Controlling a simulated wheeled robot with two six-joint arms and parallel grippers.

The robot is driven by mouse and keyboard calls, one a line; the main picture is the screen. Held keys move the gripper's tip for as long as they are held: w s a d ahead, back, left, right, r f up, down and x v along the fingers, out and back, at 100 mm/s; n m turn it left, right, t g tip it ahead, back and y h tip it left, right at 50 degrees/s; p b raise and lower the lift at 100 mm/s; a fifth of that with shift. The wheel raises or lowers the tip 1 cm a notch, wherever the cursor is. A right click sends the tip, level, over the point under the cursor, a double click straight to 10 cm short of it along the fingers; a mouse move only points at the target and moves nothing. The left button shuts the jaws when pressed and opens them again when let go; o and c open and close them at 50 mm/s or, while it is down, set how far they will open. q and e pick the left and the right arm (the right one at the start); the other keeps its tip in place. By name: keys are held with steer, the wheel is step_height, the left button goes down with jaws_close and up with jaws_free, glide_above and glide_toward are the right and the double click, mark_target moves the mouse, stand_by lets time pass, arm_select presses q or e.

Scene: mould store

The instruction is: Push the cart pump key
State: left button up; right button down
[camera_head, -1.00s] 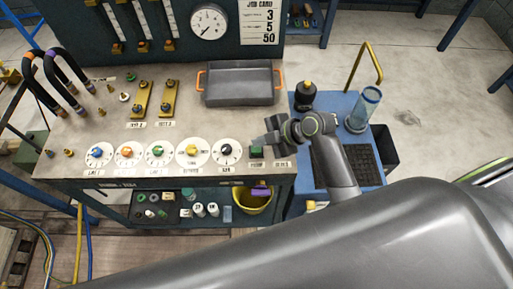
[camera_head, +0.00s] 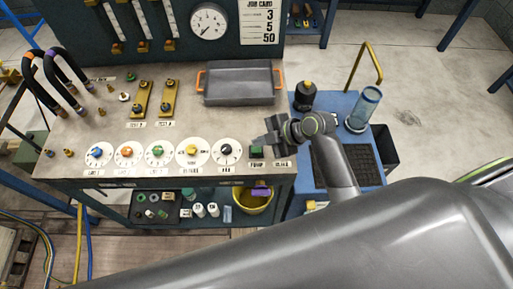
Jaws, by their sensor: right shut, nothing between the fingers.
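A small green key (camera_head: 256,152) sits at the right front of the grey bench top, above a label that seems to read PUMP (camera_head: 257,163). A second label (camera_head: 282,163) lies to its right; whatever is above that label is hidden behind my right gripper (camera_head: 268,141). The right gripper is shut and empty, over the bench's right front corner, just up and right of the green key. I cannot tell whether it touches anything. The blue cart (camera_head: 335,104) stands against the bench's right side, partly hidden by my right arm. My left gripper is out of view.
A row of dials (camera_head: 158,152) lies left of the green key. A grey tray (camera_head: 240,84) with orange handles sits behind. The cart carries a black-topped bottle (camera_head: 305,95) and a clear blue cylinder (camera_head: 365,108). A yellow bucket (camera_head: 250,203) is below the bench top.

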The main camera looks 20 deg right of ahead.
mark_target(261, 149)
steer(key=shift+f, duration=0.4)
steer(key=shift+f+b, duration=0.5)
steer(key=shift+b, duration=0.15)
stand_by(0.4)
steer(key=shift+r+p, duration=0.8)
steer(key=shift+r, duration=0.15)
steer(key=shift+r, duration=0.1)
step_height(261, 149, up, 6)
steer(key=p, duration=0.5)
steer(key=shift+s, duration=0.1)
